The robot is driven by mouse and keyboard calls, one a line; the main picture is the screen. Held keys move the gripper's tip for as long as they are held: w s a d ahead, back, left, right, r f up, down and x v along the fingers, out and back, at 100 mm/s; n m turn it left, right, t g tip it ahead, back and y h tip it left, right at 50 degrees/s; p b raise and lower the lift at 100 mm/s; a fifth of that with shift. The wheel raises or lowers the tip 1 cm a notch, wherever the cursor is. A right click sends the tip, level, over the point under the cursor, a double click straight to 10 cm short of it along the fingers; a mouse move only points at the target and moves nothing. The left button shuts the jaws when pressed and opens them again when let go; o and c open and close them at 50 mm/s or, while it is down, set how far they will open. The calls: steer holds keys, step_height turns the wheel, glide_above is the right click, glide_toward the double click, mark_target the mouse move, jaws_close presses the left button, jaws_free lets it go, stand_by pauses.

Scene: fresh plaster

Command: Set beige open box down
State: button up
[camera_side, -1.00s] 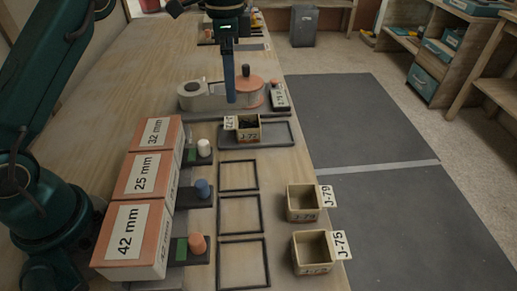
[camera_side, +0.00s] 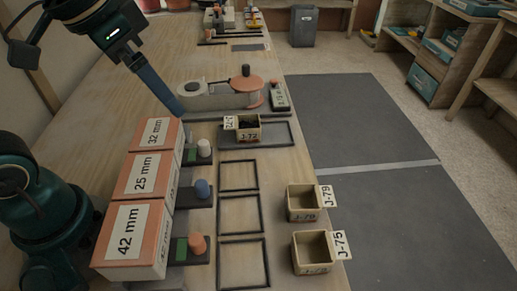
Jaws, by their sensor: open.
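Three beige open boxes show in the side view. The box labelled J-72 (camera_side: 247,136) stands upright on a dark tray (camera_side: 281,134) and holds something dark. The box labelled J-79 (camera_side: 302,214) and the box labelled J-75 (camera_side: 312,266) stand upright and look empty near the table's right edge. My gripper (camera_side: 178,108) is at the upper left, above the 32 mm carton, apart from all three beige boxes. It is open and holds nothing that I can see; its fingertips are seen edge-on.
Orange-and-white cartons marked 32 mm (camera_side: 154,134), 25 mm (camera_side: 143,174) and 42 mm (camera_side: 126,231) stand at left, beside small coloured knobs. Empty black frames (camera_side: 262,213) lie mid-table. A device with an orange disc (camera_side: 244,91) stands behind the tray.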

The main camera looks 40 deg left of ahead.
steer(key=s+f, duration=0.1)
steer(key=s+f+n, duration=0.1)
steer(key=s, duration=0.1)
steer(key=s+f+n+t, duration=0.1)
steer(key=s, duration=0.1)
steer(key=shift+d+f, duration=0.1)
steer(key=shift+f, duration=0.25)
stand_by(0.8)
